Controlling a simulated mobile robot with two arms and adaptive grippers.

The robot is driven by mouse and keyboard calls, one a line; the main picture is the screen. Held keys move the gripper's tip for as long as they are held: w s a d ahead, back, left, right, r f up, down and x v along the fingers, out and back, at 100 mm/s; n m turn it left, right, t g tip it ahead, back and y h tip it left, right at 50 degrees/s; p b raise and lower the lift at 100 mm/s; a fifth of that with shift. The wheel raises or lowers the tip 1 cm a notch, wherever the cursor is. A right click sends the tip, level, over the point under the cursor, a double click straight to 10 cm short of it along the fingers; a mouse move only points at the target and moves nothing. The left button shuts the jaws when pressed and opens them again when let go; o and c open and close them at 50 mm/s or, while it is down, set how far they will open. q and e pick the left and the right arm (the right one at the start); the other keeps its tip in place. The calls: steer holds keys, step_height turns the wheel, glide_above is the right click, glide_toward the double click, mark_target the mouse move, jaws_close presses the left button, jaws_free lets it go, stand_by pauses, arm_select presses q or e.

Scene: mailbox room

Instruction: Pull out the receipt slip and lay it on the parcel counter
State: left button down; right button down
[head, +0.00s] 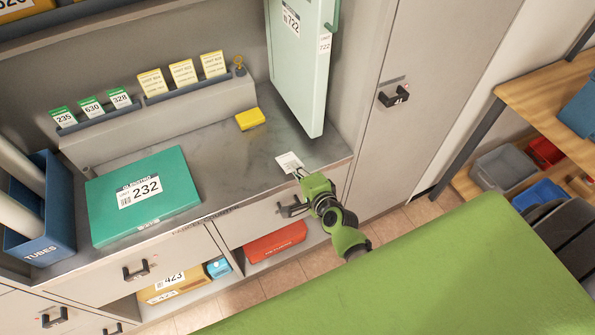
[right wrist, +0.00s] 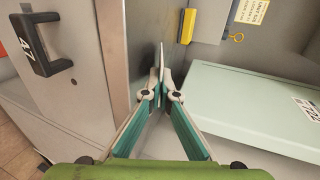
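The receipt slip (head: 287,161) is a small white printed sheet, seen over the right end of the grey counter. My right gripper (head: 300,174) is at its near edge, by the counter front. In the right wrist view, the fingers of my right gripper (right wrist: 161,83) meet at the tips around the thin slip (right wrist: 161,56), seen nearly edge-on. Whether the slip touches the counter is unclear. The parcel counter (head: 235,185) is a dark grey worktop with a teal parcel (head: 165,215) marked 232 on its left. My left gripper is not in view.
A small yellow block (head: 250,119) lies on the counter; card holders (head: 183,77) line the back. A blue tubes bin (head: 45,225) stands left. The counter middle is clear.

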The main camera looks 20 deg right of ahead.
steer(key=shift+w, duration=0.1)
steer(key=c, duration=2.2)
jaws_free()
steer(key=shift+s+f, duration=0.1)
steer(key=shift+s, duration=0.1)
steer(key=shift+s+d, duration=0.15)
steer(key=shift+s, duration=4.7)
